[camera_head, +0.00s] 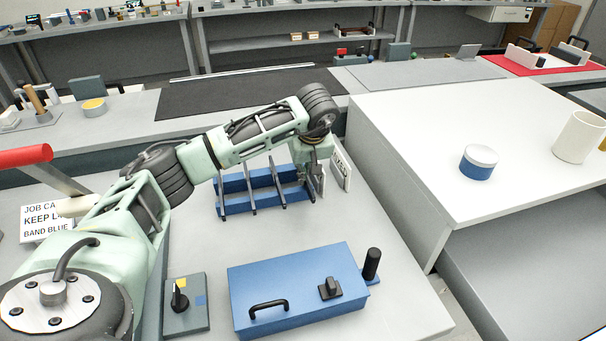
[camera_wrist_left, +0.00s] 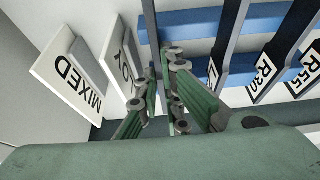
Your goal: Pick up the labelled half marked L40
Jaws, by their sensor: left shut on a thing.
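My left gripper (camera_head: 317,186) is at the right end of a blue rack (camera_head: 235,209). In the left wrist view, its fingers (camera_wrist_left: 172,100) are shut on a dark bar-shaped half (camera_wrist_left: 153,30). No label on this half can be read, and most of its lower part is hidden by the fingers. Other dark halves stand across the rack. In the wrist view, one shows a label starting with L (camera_wrist_left: 212,74), and two others show what look like R30 (camera_wrist_left: 263,74) and R55 (camera_wrist_left: 300,74). My right gripper is not in view.
White plates, one marked MIXED (camera_wrist_left: 72,82), stand close beside the gripper. A job card (camera_head: 42,222) is partly hidden by my left arm. A blue box (camera_head: 295,285) with handles lies in front. A raised white table (camera_head: 430,130) holds a blue-and-white tin (camera_head: 478,163) and a cup (camera_head: 578,137).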

